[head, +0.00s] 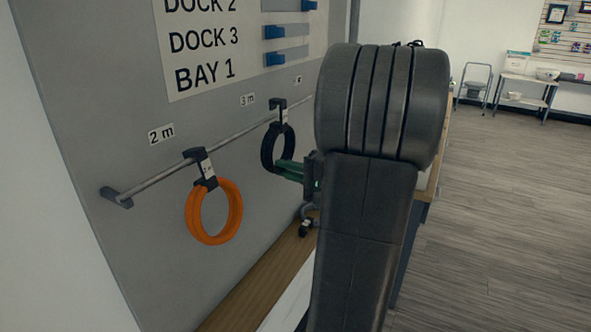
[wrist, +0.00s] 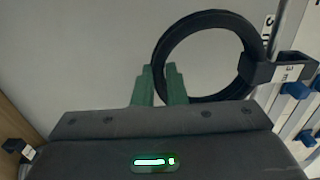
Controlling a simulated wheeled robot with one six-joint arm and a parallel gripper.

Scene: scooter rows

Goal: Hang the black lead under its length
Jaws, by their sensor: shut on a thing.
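The black lead (head: 268,148) is a coil with a black hanger clip and a white tag. The clip is at the rail (head: 160,175), just under the 3 m label (head: 247,100). My gripper (head: 286,167) has green fingers shut on the coil's lower right side. In the wrist view the coil (wrist: 205,18) shows as a ring, with the fingers (wrist: 160,76) on its rim. Its clip (wrist: 275,69) is at the rail there; whether it bears the weight cannot be told. The tag's writing is too small to read.
An orange coil (head: 214,212) hangs from the rail below the 2 m label (head: 161,134). A further label (head: 298,79) sits farther along. A small dark object (head: 306,227) is below my gripper, above a wooden ledge (head: 265,287). My arm hides the rail's far part.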

